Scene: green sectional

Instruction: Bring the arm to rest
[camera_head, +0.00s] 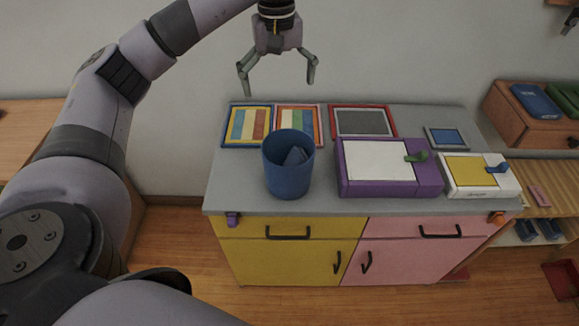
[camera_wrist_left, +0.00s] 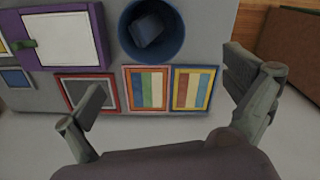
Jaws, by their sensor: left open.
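My left gripper (camera_head: 277,73) hangs open and empty above the back edge of the grey-topped cabinet (camera_head: 330,205). My left arm (camera_head: 95,115) comes in from the left and arches over to it. In the left wrist view the two fingers of the gripper (camera_wrist_left: 165,105) are spread wide with nothing between them touching. Beyond them lie two striped frames and a blue cup. My right gripper is not seen.
A blue cup (camera_head: 287,175) holding a blue block (camera_head: 295,156) stands on the cabinet top. Striped frames (camera_head: 247,125), a grey-panelled red frame (camera_head: 362,121), a purple box (camera_head: 385,170) and a white-yellow box (camera_head: 475,172) surround it. A wooden shelf (camera_head: 535,125) stands right.

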